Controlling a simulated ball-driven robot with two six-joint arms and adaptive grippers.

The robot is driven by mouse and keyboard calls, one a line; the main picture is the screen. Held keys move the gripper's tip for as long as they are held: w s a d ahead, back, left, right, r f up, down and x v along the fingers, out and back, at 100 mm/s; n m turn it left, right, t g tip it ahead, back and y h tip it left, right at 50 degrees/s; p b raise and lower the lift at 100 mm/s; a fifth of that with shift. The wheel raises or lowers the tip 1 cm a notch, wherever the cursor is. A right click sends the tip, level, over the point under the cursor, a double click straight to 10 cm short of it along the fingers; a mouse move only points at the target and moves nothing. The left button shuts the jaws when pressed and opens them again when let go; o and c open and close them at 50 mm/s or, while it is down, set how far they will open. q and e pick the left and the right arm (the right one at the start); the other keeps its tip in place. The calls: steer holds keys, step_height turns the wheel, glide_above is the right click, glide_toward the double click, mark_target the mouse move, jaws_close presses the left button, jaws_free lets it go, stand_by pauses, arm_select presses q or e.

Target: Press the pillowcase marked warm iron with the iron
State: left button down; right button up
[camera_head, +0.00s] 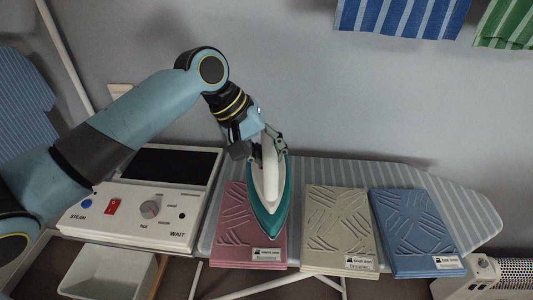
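The teal and white iron (268,190) is in my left gripper (265,137), which is shut around its handle area. The iron's tip points toward the front, over the pink folded pillowcase (240,240). I cannot tell whether the soleplate touches the cloth. The pink pillowcase's small label appears to read "warm iron". A cream pillowcase (325,225) lies in the middle, its label seeming to read "cool iron". A blue pillowcase (415,230) lies at the right, its label seeming to read "hot iron". All three show crease-like ridges. My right gripper is out of view.
The striped ironing board (465,210) carries the pillowcases. Left of it stands a white control station (130,205) with a blue steam button, red switch, dial and the word "WAIT". A white bin (110,270) is below. A heater (485,275) stands at the lower right.

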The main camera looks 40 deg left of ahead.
arm_select(q)
steer(key=shift+w+r, duration=0.1)
steer(key=shift+r, duration=0.05)
steer(key=shift+w+d+r, duration=0.2)
steer(key=shift+d+r, duration=0.2)
steer(key=shift+r, duration=0.1)
steer(key=shift+a+r, duration=0.1)
steer(key=shift+r, duration=0.25)
steer(key=shift+s+a+r, duration=0.2)
steer(key=shift+s+a, duration=0.1)
steer(key=shift+a, duration=0.25)
steer(key=s+a+m+b, duration=0.1)
steer(key=s+a+b, duration=0.1)
steer(key=s+a, duration=0.3)
step_height(320, 180, down, 8)
steer(key=a+m+g+b, duration=0.1)
steer(key=b, duration=1.4)
steer(key=shift+w+f+h, duration=0.15)
steer(key=shift+f+h, duration=0.1)
steer(key=shift+h, duration=0.15)
steer(key=shift+f+b, duration=0.3)
steer(key=shift+f, duration=0.15)
stand_by(1.0)
